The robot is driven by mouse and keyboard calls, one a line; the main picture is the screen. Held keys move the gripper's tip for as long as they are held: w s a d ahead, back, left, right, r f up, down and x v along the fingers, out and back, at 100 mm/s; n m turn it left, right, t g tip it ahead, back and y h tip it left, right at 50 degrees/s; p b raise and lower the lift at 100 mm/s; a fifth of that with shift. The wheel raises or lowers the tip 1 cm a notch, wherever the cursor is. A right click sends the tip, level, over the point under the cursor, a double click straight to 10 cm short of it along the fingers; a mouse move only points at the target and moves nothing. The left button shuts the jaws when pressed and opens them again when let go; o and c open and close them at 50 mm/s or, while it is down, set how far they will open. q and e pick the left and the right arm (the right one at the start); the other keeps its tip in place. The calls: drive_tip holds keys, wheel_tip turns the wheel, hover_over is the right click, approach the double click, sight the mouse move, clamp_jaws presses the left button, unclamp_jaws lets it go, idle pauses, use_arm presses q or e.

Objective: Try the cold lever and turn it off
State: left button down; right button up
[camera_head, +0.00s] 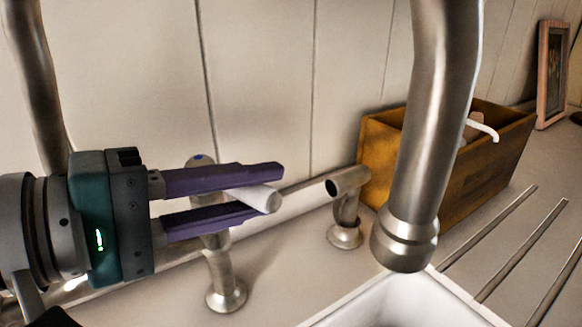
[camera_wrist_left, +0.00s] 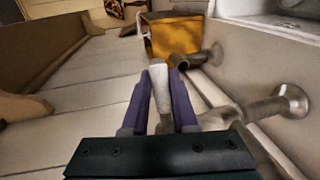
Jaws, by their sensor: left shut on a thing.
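The cold lever (camera_head: 271,201) is a white, rounded handle on a brushed-metal tap pillar with a blue dot on top. My left gripper (camera_head: 262,190) comes in from the left, its purple fingers shut on the lever, one above and one below. The lever's end sticks out past the lower finger. In the left wrist view the white lever (camera_wrist_left: 161,86) lies between the two fingers. The large metal spout (camera_head: 405,235) hangs over the sink on the right, and I see no water below its mouth. My right gripper is not in view.
A second, short metal fitting (camera_head: 347,205) stands right of the lever. A yellow-brown wooden box (camera_head: 485,165) sits behind the spout, with a picture frame (camera_head: 552,75) farther back. The white sink (camera_head: 415,305) is at the front. A panelled wall closes off the back.

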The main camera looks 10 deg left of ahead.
use_arm(q)
drive_tip(key=shift+f, duration=0.15)
drive_tip(key=c, duration=0.7)
unclamp_jaws()
drive_tip(key=b+v, duration=0.4)
drive_tip(key=v, duration=0.6)
drive_tip(key=shift+w, duration=0.1)
